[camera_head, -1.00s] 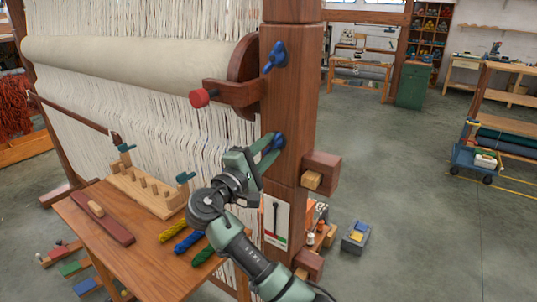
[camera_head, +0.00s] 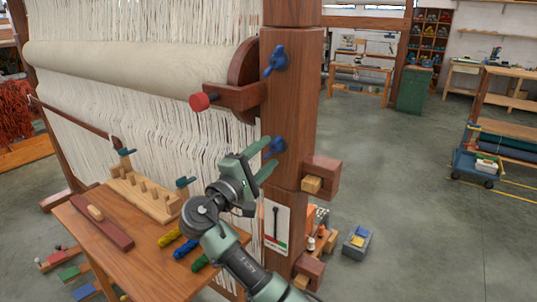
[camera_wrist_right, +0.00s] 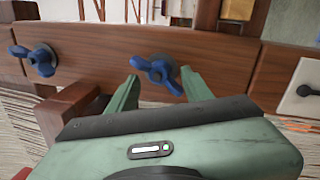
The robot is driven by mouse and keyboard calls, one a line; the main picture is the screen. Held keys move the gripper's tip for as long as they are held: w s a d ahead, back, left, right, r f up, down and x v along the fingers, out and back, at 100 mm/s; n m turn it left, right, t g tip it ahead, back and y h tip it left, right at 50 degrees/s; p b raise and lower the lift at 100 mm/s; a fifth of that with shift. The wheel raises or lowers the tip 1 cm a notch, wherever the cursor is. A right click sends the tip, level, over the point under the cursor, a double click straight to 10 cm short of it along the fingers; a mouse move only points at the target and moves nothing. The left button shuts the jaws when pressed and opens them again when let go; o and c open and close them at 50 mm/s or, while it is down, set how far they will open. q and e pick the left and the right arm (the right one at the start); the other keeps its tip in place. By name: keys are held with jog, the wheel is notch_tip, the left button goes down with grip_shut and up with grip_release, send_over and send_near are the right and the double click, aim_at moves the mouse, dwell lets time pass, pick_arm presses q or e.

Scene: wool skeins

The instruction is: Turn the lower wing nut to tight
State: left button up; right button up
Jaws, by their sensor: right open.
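The lower wing nut (camera_head: 276,146) is blue and sits on the brown loom post (camera_head: 289,110). In the right wrist view the lower wing nut (camera_wrist_right: 157,72) shows between and just beyond the fingertips, its wings slanted across the post. The matching upper wing nut (camera_head: 276,59) is higher on the post and shows at the left in the wrist view (camera_wrist_right: 38,58). My right gripper (camera_head: 265,157) is open and empty, its green fingers pointing at the lower nut, apparently slightly short of it. My left gripper is out of view.
A red-ended handle (camera_head: 199,102) juts left above my gripper. A wooden bench (camera_head: 137,255) with yarn skeins is at the lower left. Open floor lies right.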

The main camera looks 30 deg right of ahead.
jog(key=b+v, duration=0.1)
jog(key=v, duration=0.5)
jog(key=shift+a, duration=0.2)
jog(key=shift+s, duration=0.1)
